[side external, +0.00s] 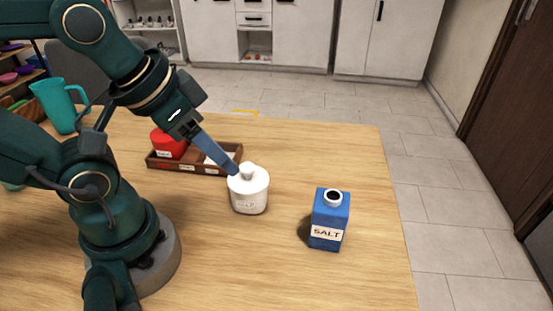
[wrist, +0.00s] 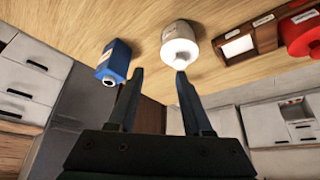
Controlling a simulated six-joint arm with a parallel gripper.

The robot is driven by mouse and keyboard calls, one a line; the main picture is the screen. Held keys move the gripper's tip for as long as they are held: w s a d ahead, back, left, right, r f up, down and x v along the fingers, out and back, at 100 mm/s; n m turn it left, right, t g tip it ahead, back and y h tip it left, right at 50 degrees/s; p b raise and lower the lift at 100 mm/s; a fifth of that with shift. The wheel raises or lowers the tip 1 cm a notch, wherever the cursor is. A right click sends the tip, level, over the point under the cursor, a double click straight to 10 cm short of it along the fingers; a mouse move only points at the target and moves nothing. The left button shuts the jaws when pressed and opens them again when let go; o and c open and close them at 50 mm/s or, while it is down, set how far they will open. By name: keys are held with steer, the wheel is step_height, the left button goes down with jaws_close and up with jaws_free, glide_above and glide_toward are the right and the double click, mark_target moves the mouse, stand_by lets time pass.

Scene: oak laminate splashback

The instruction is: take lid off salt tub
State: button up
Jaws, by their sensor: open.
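A white tub (side external: 248,195) with a knobbed white lid (side external: 247,174) stands upright on the table; its small label is too blurred to read. The lid is on it. A blue box (side external: 328,222) labelled SALT stands to its right, with a white ring around a dark round opening on top. My gripper (side external: 234,170) is beside the lid's knob. In the wrist view my gripper (wrist: 159,73) is open and empty. The white tub (wrist: 178,38) is just beyond the right fingertip, and the blue box (wrist: 114,58) is left of the left finger. I cannot tell whether a finger touches the knob.
A brown wooden tray (side external: 190,170) with labelled compartments lies behind and left of the white tub. A red container (side external: 168,143) stands in its left part. A teal jug (side external: 60,104) is at the far left. The table (side external: 370,170) is clear around the blue box.

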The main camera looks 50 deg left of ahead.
steer(key=o, duration=0.3)
steer(key=shift+o, duration=0.2)
steer(key=m+g, duration=0.2)
steer(key=g, duration=0.3)
glide_above(249, 166)
step_height(249, 166, down, 2)
steer(key=shift+w, duration=0.1)
steer(key=shift+a+f+g, duration=0.1)
steer(key=shift+f+g, duration=0.2)
steer(key=shift+f, duration=2.5)
